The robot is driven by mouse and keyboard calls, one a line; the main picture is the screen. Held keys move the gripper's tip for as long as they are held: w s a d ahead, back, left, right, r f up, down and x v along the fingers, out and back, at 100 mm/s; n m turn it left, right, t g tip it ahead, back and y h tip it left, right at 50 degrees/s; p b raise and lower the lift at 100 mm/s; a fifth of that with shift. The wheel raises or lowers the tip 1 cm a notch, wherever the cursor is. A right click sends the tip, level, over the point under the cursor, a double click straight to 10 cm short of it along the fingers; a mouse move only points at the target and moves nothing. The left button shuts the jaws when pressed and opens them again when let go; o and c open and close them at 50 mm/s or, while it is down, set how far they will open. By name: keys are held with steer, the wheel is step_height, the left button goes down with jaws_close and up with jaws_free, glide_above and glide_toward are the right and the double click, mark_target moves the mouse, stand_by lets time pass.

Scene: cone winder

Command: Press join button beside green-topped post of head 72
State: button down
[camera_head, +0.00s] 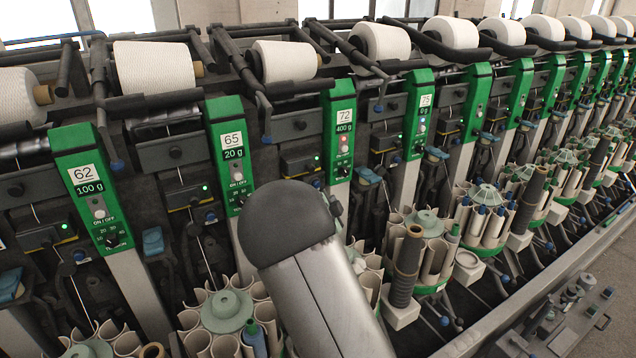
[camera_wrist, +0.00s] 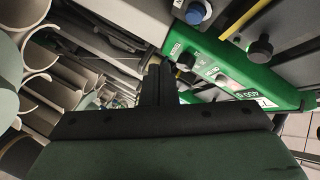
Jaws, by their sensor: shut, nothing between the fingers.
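The green-topped post of head 72 (camera_head: 341,118) carries a label "72" and "400 g". Its green panel also shows in the wrist view (camera_wrist: 280,92), tilted, with its label upside down at the right. In the wrist view a blue round knob (camera_wrist: 195,14) and a black round knob (camera_wrist: 259,50) stand beside the panel. I cannot tell for sure which is the join button. My gripper (camera_wrist: 158,72) is shut and empty, its dark fingertips close to the panel's lower-left end in the picture; contact cannot be told. In the head view my arm hides the gripper.
Posts of head 65 (camera_head: 231,150) and head 75 (camera_head: 418,115) stand either side. White yarn cones (camera_head: 380,41) sit above. Round carousels of pale tubes (camera_head: 418,228) stand below; similar tubes (camera_wrist: 55,90) crowd the left of the wrist view. A dark spindle (camera_head: 405,270) rises at the right.

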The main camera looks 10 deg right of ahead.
steer(key=shift+w+a+p, duration=0.2)
steer(key=shift+w+a, duration=0.1)
steer(key=shift+w, duration=0.55)
steer(key=shift+w+a+p, duration=0.2)
steer(key=shift+w+a, duration=0.15)
steer(key=shift+w, duration=0.45)
steer(key=shift+w+a+p, duration=0.2)
steer(key=shift+w+a, duration=0.1)
steer(key=shift+w, duration=0.55)
steer(key=shift+w+a, duration=0.15)
steer(key=shift+w, duration=0.25)
steer(key=shift+w+a, duration=0.15)
steer(key=shift+w, duration=0.25)
stand_by(0.7)
steer(key=shift+s, duration=0.1)
steer(key=shift+s+d+b, duration=0.25)
steer(key=shift+s+b, duration=0.45)
steer(key=shift+b, duration=0.2)
steer(key=shift+s, duration=0.1)
